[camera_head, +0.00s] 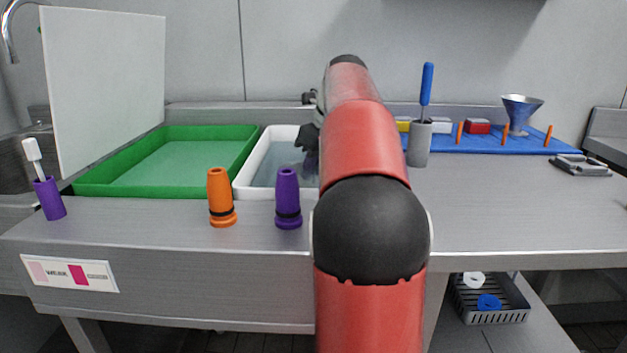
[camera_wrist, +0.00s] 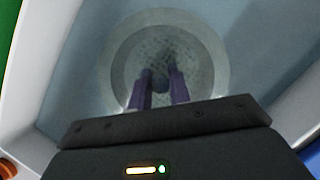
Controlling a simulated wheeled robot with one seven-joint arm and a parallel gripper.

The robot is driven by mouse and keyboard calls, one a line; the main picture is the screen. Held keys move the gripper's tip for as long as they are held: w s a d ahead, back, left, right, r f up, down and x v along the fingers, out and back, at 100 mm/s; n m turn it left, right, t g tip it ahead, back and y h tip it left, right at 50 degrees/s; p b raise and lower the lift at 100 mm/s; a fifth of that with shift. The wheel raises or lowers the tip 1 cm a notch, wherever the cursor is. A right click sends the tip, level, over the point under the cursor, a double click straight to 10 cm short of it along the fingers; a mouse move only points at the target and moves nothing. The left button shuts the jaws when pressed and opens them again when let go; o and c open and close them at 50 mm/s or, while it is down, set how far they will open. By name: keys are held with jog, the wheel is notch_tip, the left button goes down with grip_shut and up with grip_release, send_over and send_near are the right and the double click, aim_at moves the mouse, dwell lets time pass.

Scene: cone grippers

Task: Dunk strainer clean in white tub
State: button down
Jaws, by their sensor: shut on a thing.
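The white tub (camera_head: 246,178) stands right of the green tray, holding clear bluish water; its wall also shows in the wrist view (camera_wrist: 62,40). The strainer (camera_wrist: 205,58) is a round grey bowl with a pale rim and speckled mesh, seen through the water in the tub. My gripper (camera_wrist: 160,78) reaches down over it with two dark purple fingers. They are shut on a small dark part at the strainer's middle. In the head view my arm hides the strainer and most of the gripper.
A green tray (camera_head: 85,186) lies left of the tub, with a white board (camera_head: 105,85) behind. Orange (camera_head: 221,198) and purple (camera_head: 288,200) cones stand at the front edge. At right are a grey holder (camera_head: 419,146) with a blue-handled tool and a blue mat (camera_head: 470,143) bearing a funnel (camera_head: 520,112).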

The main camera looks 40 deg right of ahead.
jog(key=shift+r, duration=0.1)
dwell(0.3)
notch_tip(320, 180, up, 3)
jog(key=p, duration=0.3)
notch_tip(320, 180, up, 9)
dwell(0.9)
dwell(1.0)
